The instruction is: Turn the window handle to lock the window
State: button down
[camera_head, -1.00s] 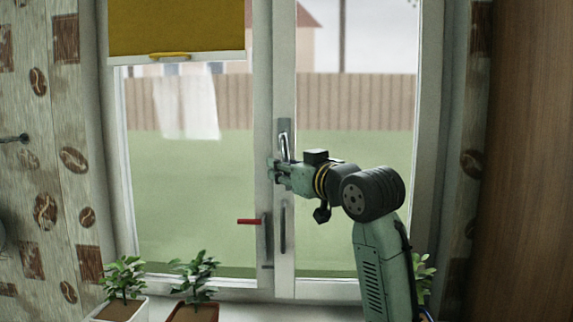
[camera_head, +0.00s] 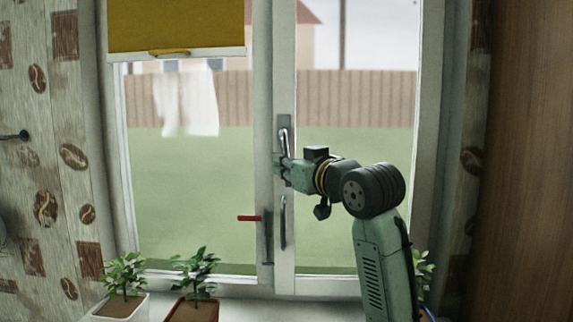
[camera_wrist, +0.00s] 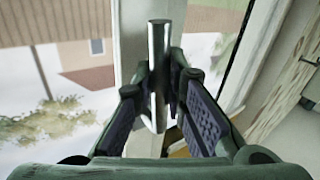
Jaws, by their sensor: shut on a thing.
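The window handle (camera_head: 284,136) is a silver bar on a grey plate on the middle upright of the window frame. It points roughly upright in the head view. My gripper (camera_head: 280,161) comes from the right and is shut on the lower part of the handle. In the wrist view the shiny handle bar (camera_wrist: 158,60) stands between the two fingers of my gripper (camera_wrist: 162,78). The handle's pivot is hidden behind the fingers in the head view.
Potted plants (camera_head: 122,278) (camera_head: 196,275) stand on the sill at lower left. A yellow blind (camera_head: 176,28) covers the upper left pane.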

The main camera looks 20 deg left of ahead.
jog(key=shift+s+a+f+m+b, duration=0.1)
jog(key=shift+a+f+m+b, duration=0.1)
jog(key=shift+m+b, duration=0.25)
jog(key=shift+a+r+m+y, duration=0.25)
jog(key=shift+y, duration=0.05)
jog(key=c, duration=1.6)
grip_release()
jog(key=v, duration=1.2)
jog(key=shift+f, duration=0.25)
